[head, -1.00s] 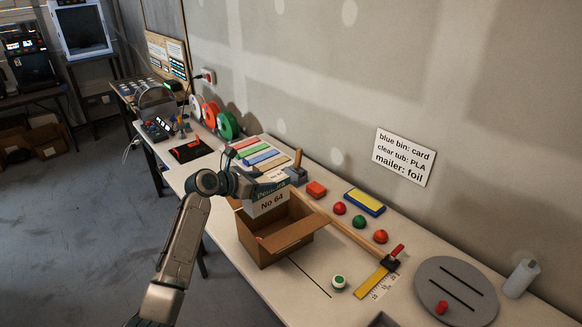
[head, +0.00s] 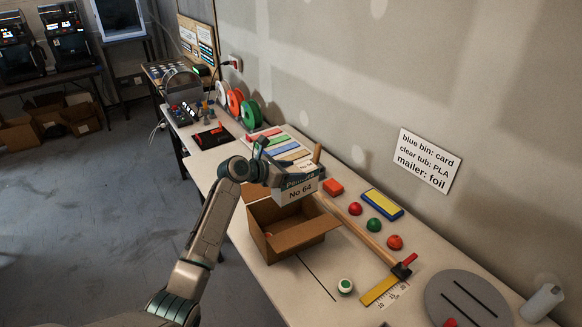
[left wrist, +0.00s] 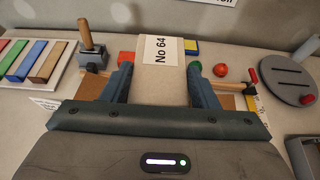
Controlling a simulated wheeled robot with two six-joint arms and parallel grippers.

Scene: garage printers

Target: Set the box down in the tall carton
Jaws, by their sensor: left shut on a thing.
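The box (head: 300,193) is pale with a white "No 64" label. It hangs over the back part of the tall carton (head: 292,236), a brown open carton with flaps spread on the workbench. My left gripper (head: 290,178) is shut on the box from above. In the left wrist view, the box (left wrist: 158,82) sits between the two fingers of my gripper (left wrist: 160,88), with brown carton flaps (left wrist: 92,86) partly showing behind them. The box's lower part overlaps the carton's back rim in the head view; I cannot tell whether they touch. My right gripper is not in view.
A wooden bar with a red-handled clamp (head: 403,267) runs behind the carton. A red block (head: 332,187), coloured balls and a blue-yellow block (head: 382,204) lie beyond it. A green-white round item (head: 345,286) is to the right. Bare bench (head: 275,290) lies in front.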

